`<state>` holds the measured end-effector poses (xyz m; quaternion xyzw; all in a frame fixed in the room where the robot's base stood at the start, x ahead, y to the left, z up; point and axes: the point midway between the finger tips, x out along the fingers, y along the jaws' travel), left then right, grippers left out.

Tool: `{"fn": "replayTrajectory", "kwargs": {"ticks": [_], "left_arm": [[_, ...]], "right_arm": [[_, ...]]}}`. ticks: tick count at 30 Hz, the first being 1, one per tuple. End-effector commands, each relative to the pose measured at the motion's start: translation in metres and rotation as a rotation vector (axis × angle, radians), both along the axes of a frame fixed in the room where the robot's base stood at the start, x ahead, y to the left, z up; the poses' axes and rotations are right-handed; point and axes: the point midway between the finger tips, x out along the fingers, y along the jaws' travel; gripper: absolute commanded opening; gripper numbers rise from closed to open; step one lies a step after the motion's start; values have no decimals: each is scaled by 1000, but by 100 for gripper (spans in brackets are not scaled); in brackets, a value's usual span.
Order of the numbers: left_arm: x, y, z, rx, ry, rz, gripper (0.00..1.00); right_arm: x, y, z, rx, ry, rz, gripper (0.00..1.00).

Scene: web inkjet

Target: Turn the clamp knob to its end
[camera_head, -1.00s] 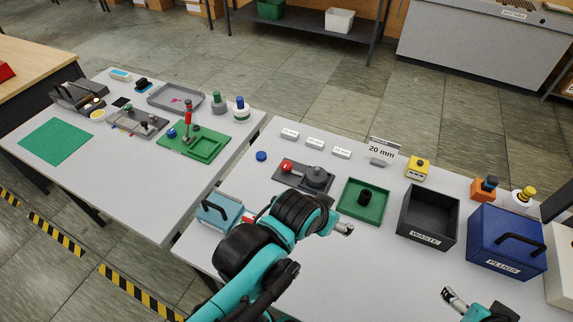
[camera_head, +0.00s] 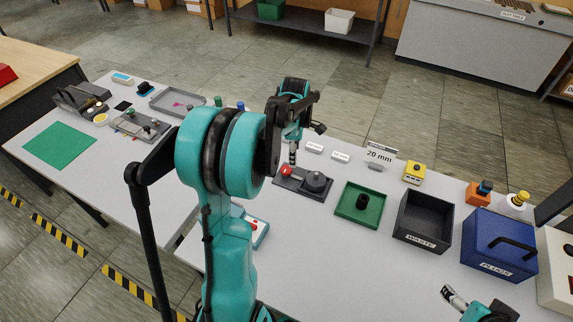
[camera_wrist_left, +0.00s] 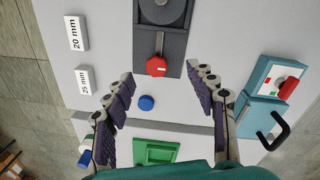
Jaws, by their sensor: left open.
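The red clamp knob (camera_head: 286,170) sits at the left end of a dark clamp fixture (camera_head: 299,187), which also carries a round grey disc (camera_head: 318,182). In the left wrist view the red knob (camera_wrist_left: 157,66) is faceted, with a small white mark, and a slim bar joins it to the fixture (camera_wrist_left: 174,45). My left gripper (camera_head: 292,158) points down over the knob's end of the fixture. In the left wrist view its fingers (camera_wrist_left: 160,76) are spread apart with nothing between the tips, and the knob shows just beyond them. My right gripper (camera_head: 452,296) is at the lower right, away from the fixture.
A teal box (camera_wrist_left: 272,78) with a black handle stands to one side. Right of the fixture are a green tray (camera_head: 345,216), a waste bin (camera_head: 422,241) and a blue plugs box (camera_head: 497,273). Size labels (camera_head: 340,156) stand behind.

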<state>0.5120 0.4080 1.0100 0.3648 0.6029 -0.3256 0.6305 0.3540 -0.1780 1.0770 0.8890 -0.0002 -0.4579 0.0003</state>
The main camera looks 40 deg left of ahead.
Motion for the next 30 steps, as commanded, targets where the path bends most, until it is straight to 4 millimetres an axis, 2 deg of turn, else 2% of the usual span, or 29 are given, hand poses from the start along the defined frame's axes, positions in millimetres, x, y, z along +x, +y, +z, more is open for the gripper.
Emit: {"fn": "replayTrajectory", "kwargs": {"ticks": [1,3,7,11,21,25,30], "left_arm": [[3,14,-9,-13,18,83,56],[5,26,-18,-26,37,176,56],[6,36,-29,-37,57,264,56],[5,37,-43,-39,59,280,56],[6,37,-96,-38,59,276,56],[6,37,-105,-38,59,276,56],[5,37,-107,-37,58,275,56]], "right_arm": [[0,0,3,0,0,0,84],[0,0,4,0,0,0,84],[0,0,4,0,0,0,84],[0,0,0,0,0,0,84],[0,0,-16,0,0,0,84],[0,0,-18,0,0,0,84],[0,0,-18,0,0,0,84]]}}
